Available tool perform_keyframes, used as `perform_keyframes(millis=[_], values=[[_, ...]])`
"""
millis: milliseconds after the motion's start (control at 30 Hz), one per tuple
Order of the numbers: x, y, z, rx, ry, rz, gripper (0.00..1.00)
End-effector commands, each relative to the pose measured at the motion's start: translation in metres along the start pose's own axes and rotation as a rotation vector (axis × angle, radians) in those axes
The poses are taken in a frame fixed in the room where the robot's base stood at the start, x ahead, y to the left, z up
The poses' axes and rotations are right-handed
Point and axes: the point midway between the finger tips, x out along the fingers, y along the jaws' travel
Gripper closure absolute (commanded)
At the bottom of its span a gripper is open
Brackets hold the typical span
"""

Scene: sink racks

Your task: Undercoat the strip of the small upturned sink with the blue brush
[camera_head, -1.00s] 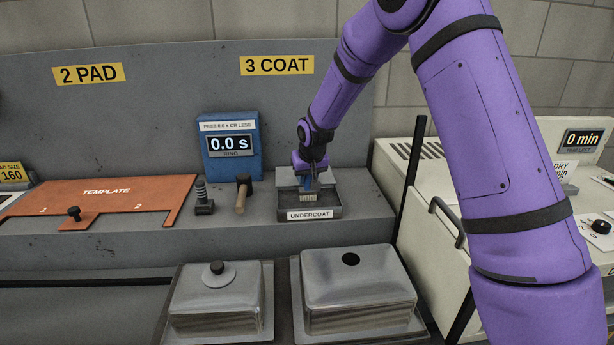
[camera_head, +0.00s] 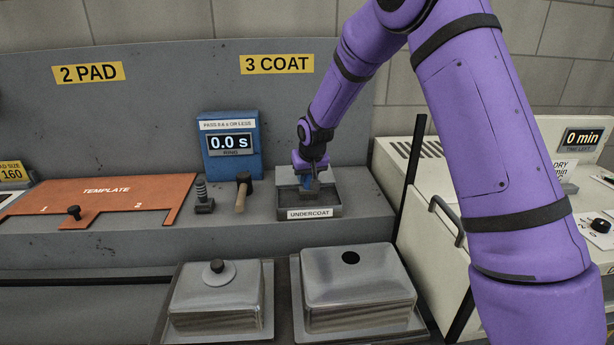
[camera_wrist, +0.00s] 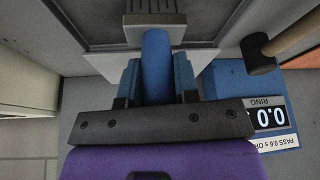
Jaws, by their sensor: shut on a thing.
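My gripper (camera_head: 312,180) is shut on the blue handle of the brush (camera_wrist: 157,65), over the undercoat tray (camera_head: 337,211) at the back. In the wrist view the handle stands between my fingers (camera_wrist: 157,85), with the pale brush head and bristles beyond it at the top edge. Whether the bristles touch the tray floor I cannot tell. The small upturned sink (camera_head: 215,298) sits at the front, left of a larger upturned sink (camera_head: 357,289). A dark knob on a pale disc sits on its top. A brownish band runs along its lower front face.
A blue ring timer (camera_head: 231,168) reads 0.0 s. A mallet (camera_head: 242,196) and a dark ribbed tool (camera_head: 203,199) stand left of the tray. An orange template (camera_head: 130,195) lies farther left. A dark post (camera_head: 408,185) and a pale machine (camera_head: 410,165) stand at right.

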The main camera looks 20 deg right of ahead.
Motion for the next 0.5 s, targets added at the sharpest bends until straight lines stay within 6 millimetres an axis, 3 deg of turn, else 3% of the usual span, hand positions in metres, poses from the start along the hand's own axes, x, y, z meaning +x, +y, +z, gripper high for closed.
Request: perform_keyframes(millis=[167, 500], values=[[0.000, 0.000, 0.001, 0.000, -0.003, 0.000, 0.95], [-0.020, 0.000, -0.009, 0.000, 0.000, 0.000, 0.95]])
